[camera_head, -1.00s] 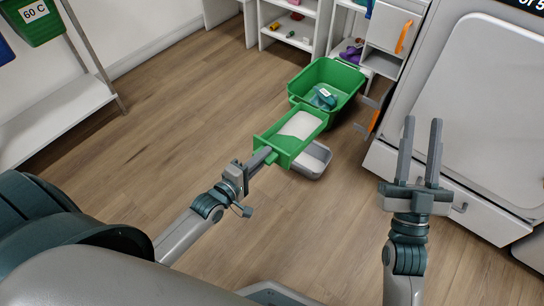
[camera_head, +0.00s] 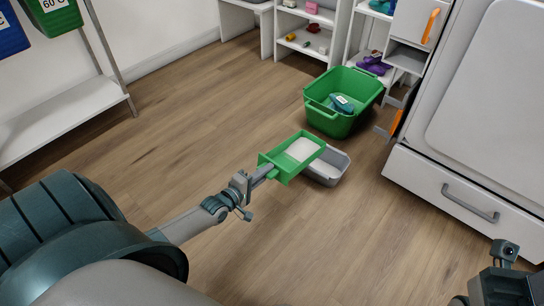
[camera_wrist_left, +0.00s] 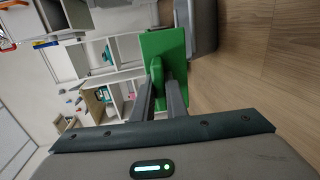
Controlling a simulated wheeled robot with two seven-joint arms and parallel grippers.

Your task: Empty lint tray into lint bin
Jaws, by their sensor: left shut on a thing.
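The green lint tray (camera_head: 272,160) is held out over the floor, with a pale layer of lint (camera_head: 301,149) inside. My left gripper (camera_head: 268,171) is shut on the tray's handle at its near end. The wrist view shows the fingers (camera_wrist_left: 166,84) closed on the green handle, in front of the tray's end plate (camera_wrist_left: 164,45). The grey lint bin (camera_head: 338,173) stands on the floor below and right of the tray, which partly covers it. The tray looks roughly level. Only a wrist part of my right arm shows at bottom right; its fingers are out of view.
A green basket (camera_head: 355,90) with a teal item (camera_head: 342,104) stands just behind the bin. A white appliance with a drawer (camera_head: 455,197) is at right. Shelves (camera_head: 318,20) line the back, and a white bench (camera_head: 60,125) stands left. The middle floor is clear.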

